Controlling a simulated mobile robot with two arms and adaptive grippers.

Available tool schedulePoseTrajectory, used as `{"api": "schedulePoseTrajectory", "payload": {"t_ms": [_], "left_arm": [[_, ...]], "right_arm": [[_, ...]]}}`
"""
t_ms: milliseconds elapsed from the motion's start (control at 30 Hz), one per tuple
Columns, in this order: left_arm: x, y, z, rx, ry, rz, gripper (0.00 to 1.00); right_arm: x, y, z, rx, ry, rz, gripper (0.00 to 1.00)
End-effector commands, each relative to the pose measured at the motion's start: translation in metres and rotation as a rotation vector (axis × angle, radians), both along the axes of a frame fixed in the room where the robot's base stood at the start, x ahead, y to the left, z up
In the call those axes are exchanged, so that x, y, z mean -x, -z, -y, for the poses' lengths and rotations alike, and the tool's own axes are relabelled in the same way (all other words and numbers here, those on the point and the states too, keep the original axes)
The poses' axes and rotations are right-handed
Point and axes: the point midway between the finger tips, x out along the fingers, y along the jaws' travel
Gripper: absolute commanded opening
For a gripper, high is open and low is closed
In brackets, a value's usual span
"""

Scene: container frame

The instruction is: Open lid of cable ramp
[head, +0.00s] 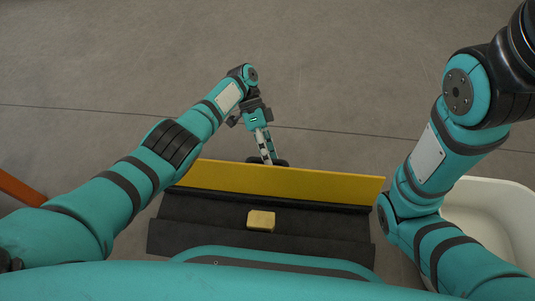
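The cable ramp (186,205) lies on the floor in front of me, with a dark ridged body. Its yellow lid (330,187) shows as a long band along the far side and looks tilted up, leaving the dark inside exposed. A small yellow block (261,221) sits on the dark part near the middle. My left gripper (267,160) points down at the far side of the lid, near its middle. Its fingertips are partly hidden by the lid's edge, and I cannot tell whether they touch it. My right gripper is not in view; only the arm shows.
A white tub (498,212) stands on the right, partly behind my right arm. An orange bar (20,190) shows at the left edge. The grey floor (340,70) beyond the ramp is clear.

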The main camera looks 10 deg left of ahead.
Motion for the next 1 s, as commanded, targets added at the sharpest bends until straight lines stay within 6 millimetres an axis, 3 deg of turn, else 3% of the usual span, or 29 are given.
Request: {"api": "schedulePoseTrajectory", "payload": {"t_ms": [267,433,700,1000], "left_arm": [[-0.002,-0.008,0.000,0.003,0.000,0.005,0.40],[0.000,-0.029,-0.001,0.000,0.007,0.004,0.40],[-0.001,-0.082,0.000,0.001,0.003,0.003,0.40],[-0.001,-0.101,0.001,0.000,0.002,-0.001,0.40]], "right_arm": [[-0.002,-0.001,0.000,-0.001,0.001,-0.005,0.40],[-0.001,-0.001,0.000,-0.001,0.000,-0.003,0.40],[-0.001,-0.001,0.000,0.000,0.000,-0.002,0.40],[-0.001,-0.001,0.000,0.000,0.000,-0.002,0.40]]}}
